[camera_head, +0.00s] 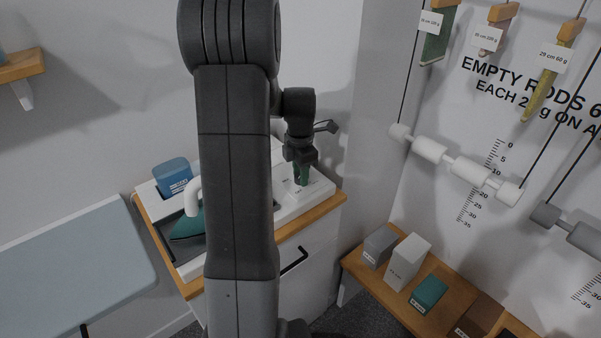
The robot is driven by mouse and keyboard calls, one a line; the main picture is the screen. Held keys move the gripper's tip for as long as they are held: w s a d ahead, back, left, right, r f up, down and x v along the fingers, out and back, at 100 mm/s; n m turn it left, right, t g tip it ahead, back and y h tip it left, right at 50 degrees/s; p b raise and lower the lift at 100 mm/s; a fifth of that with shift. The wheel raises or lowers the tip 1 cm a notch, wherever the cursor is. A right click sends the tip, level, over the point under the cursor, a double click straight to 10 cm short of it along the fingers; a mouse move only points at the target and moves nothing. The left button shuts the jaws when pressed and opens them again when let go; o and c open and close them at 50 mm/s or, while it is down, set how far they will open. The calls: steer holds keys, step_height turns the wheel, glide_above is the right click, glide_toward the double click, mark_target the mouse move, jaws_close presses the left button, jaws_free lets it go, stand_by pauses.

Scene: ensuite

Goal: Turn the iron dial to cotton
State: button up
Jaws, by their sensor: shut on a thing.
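An iron (188,226) with a teal body and a white handle sits in a dark tray on a white-topped cabinet, partly hidden behind my arm. My gripper (302,165) points down at the right part of the cabinet top. It is shut on a small green upright piece (302,175), which stands on a white panel (318,190) with small dark marks. The piece looks like a dial knob, but its setting and the labels are too small to read. My arm hides the middle of the cabinet top.
A blue container (172,176) stands behind the iron. An ironing board (70,275) is at the left. A wooden shelf (350,262) with several labelled blocks is at the lower right. Rods and tags hang on the right wall. A wall shelf (20,66) is at upper left.

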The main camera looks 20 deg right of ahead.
steer(key=m, duration=1.2)
steer(key=shift+m, duration=0.4)
steer(key=m, duration=0.6)
steer(key=shift+b, duration=0.3)
steer(key=m, duration=0.6)
steer(key=shift+m, duration=0.3)
steer(key=m, duration=1.2)
steer(key=shift+m, duration=0.4)
steer(key=m, duration=1.2)
steer(key=shift+m, duration=0.4)
